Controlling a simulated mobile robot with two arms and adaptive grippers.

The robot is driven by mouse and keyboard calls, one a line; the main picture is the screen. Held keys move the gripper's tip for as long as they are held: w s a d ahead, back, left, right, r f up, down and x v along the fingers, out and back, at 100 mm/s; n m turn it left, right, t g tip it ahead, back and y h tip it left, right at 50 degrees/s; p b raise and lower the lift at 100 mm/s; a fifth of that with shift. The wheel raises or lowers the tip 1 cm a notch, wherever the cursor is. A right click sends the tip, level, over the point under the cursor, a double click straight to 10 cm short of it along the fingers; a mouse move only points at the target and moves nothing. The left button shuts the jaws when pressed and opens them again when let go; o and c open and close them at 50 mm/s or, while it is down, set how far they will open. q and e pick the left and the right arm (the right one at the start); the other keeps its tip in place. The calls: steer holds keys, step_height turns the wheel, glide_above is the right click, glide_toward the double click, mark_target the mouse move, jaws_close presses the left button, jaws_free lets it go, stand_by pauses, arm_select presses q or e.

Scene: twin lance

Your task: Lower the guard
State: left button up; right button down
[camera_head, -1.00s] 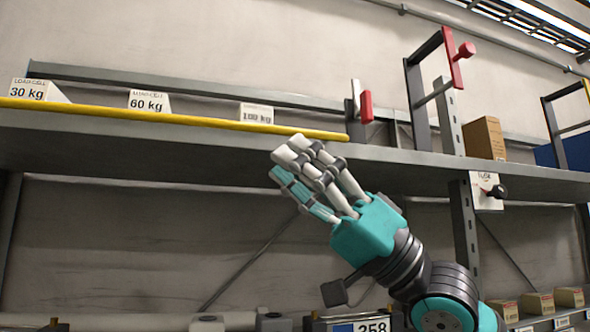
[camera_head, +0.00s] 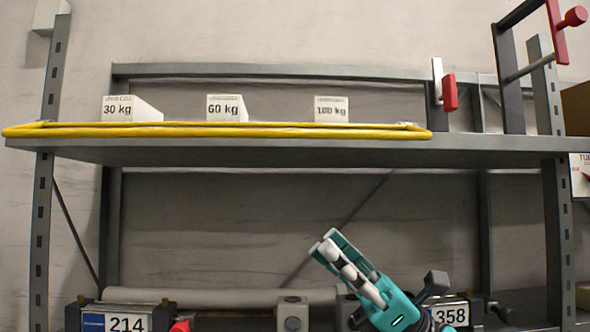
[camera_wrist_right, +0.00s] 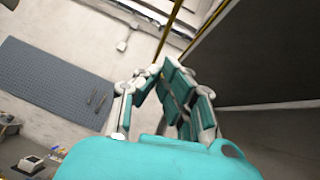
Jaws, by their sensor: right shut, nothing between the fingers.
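The guard appears to be the yellow tube frame (camera_head: 230,131), seen nearly edge-on along the front of the upper shelf. It looks roughly level. Yellow bars (camera_wrist_right: 171,32) also cross the top of the right wrist view. My right gripper (camera_head: 328,244), teal and white, is below the shelf and the yellow frame, right of the picture's middle. Its fingers point up and left, are shut and empty, and appear apart from the yellow frame. They also show in the right wrist view (camera_wrist_right: 166,75). My left gripper is not in view.
Labelled blocks, 30 kg (camera_head: 130,109), 60 kg (camera_head: 226,108) and 100 kg (camera_head: 331,109), stand on the upper shelf (camera_head: 300,151). A red-handled lever (camera_head: 449,92) is right of the frame. Units marked 214 (camera_head: 125,318) and 358 (camera_head: 450,313) sit below. The space under the shelf is mostly open.

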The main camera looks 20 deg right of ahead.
steer(key=p, duration=0.6)
glide_toward(246, 136)
steer(key=a, duration=0.3)
step_height(246, 136, up, 3)
steer(key=p, duration=0.2)
steer(key=shift+w+a+p, duration=0.1)
steer(key=shift+p, duration=0.2)
